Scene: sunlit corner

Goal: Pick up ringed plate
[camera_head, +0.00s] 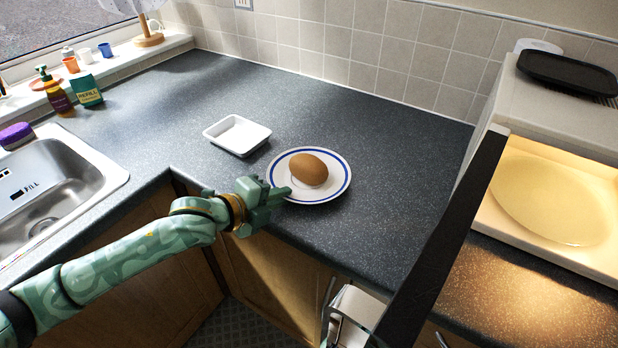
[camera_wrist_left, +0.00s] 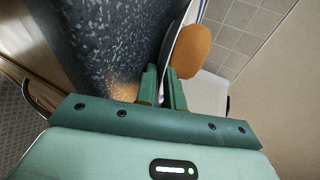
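The ringed plate (camera_head: 321,190) is white with a blue ring and lies on the dark speckled worktop near its front edge. A brown egg-shaped thing (camera_head: 309,169) rests on it. My left gripper (camera_head: 284,192) is at the plate's near-left rim. In the left wrist view, the fingers (camera_wrist_left: 161,84) are close together with the plate's rim (camera_wrist_left: 176,46), seen nearly edge-on, between them. They look shut on the rim, though the contact is partly hidden. The brown thing (camera_wrist_left: 192,50) is just beyond the fingertips. My right gripper is not in view.
A white square dish (camera_head: 238,134) sits left of the plate. An open microwave (camera_head: 545,200) stands at right, its dark door (camera_head: 440,245) jutting forward. A sink (camera_head: 55,190) and bottles (camera_head: 55,92) are at left. The worktop behind the plate is clear.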

